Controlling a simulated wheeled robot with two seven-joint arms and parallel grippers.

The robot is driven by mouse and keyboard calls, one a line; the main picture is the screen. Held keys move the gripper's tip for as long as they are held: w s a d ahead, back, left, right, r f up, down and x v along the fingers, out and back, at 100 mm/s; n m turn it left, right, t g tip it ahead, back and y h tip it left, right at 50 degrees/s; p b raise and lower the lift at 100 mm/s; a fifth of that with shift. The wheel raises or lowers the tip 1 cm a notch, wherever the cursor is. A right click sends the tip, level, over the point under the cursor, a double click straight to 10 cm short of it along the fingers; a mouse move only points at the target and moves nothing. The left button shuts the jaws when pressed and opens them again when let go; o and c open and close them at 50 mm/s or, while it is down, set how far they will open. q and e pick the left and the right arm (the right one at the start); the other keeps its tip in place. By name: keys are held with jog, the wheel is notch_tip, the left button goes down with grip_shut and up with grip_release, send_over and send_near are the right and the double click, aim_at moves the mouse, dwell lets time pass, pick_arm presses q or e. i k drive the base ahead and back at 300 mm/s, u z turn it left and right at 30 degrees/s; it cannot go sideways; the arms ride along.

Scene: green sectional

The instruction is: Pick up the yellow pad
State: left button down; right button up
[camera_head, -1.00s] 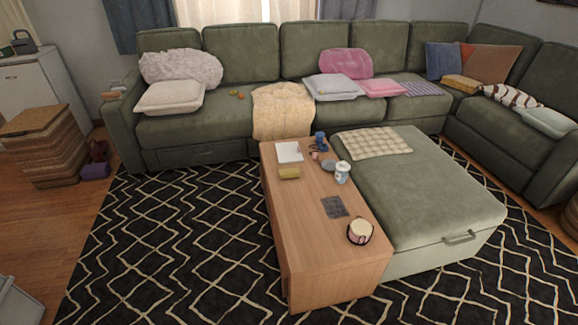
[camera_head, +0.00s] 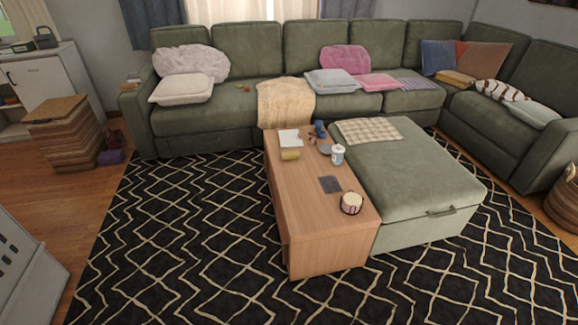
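A small yellow pad-like block (camera_head: 290,154) lies on the wooden coffee table (camera_head: 312,230), near its left edge and just in front of a white sheet or notepad (camera_head: 290,137). It looks thick and flat-topped; finer detail is too small to tell. A larger yellow-tan flat item (camera_head: 456,77) lies far off on the right part of the green sofa. Neither of my grippers is in view.
A green ottoman (camera_head: 410,180) adjoins the table's right side. The table also bears a white-and-blue canister (camera_head: 338,154), a grey square (camera_head: 330,184) and a round drum-like item (camera_head: 351,203). A grey crate (camera_head: 30,270) stands front left. The patterned rug (camera_head: 190,230) is clear left of the table.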

aim_at(290, 155)
jog(key=u, duration=0.45)
jog(key=i, duration=0.4)
jog(key=u, duration=0.9)
jog(key=i, duration=1.9)
jog(key=z, duration=1.25)
jog(key=i, duration=0.7)
jog(key=z, duration=0.8)
